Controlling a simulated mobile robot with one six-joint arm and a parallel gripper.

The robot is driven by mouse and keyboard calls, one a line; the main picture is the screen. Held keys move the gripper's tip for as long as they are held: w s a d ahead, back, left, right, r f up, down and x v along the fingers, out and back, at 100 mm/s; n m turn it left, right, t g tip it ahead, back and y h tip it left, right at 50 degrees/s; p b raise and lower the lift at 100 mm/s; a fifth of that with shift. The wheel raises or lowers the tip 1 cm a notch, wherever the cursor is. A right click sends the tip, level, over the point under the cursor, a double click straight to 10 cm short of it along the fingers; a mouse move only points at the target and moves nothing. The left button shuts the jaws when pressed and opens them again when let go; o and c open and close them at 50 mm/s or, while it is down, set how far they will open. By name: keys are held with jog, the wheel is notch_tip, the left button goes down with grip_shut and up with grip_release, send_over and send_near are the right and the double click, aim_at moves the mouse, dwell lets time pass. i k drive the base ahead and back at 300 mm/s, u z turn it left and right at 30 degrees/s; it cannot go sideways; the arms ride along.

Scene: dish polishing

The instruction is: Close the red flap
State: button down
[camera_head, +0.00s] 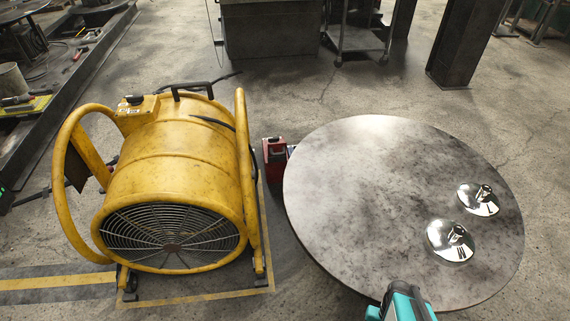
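A small red box-like thing (274,151) stands low between the yellow fan and the round table. It has a dark patch on its front, and the table's edge is close to its right side. It is too small to tell which part is the flap or how far open it stands. A teal and black part of my arm shows at the bottom edge, in front of the table's near rim. No gripper fingers show, so I cannot see where my gripper is or what it holds.
A round grey metal table (350,190) fills the right, with two shiny domed metal pieces (451,241) (478,199) on it. A large yellow drum fan (180,150) stands at left. Open concrete floor lies behind. A dark pillar (462,45) stands at the back right.

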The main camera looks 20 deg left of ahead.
aim_at(276, 148)
jog(key=z, duration=0.15)
jog(key=k, duration=1.05)
jog(key=u, duration=1.2)
jog(key=i, duration=1.25)
